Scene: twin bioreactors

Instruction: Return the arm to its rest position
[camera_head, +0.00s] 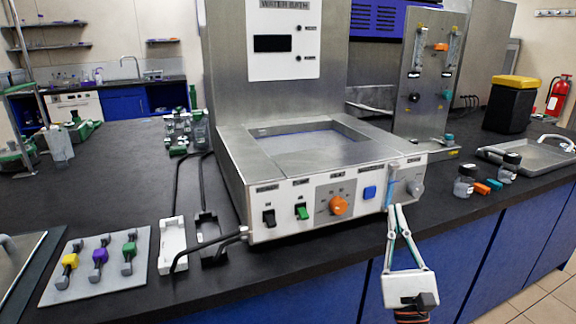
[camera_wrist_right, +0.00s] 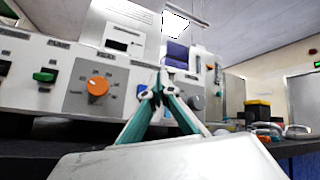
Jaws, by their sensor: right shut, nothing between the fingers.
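My right gripper (camera_head: 394,206) is in front of the lower right corner of the water bath's (camera_head: 228,165) control panel. Its two fingers meet at the tips with nothing between them. In the right wrist view, the closed fingertips (camera_wrist_right: 161,90) point toward the panel, between the orange knob (camera_wrist_right: 97,87) and the grey knob (camera_wrist_right: 195,102). I cannot tell whether the tips touch the panel. A pale blue upright piece (camera_head: 392,186) shows just above the tips in the head view. My left gripper does not show.
The water bath stands on a black bench (camera_head: 115,170) with blue cabinets (camera_head: 485,245). A metal tray (camera_head: 535,160), small jars (camera_head: 464,182) and a yellow-topped black bin (camera_head: 510,108) are at right. A plate with colored clamps (camera_head: 100,265) lies at left. Free space lies before the bench.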

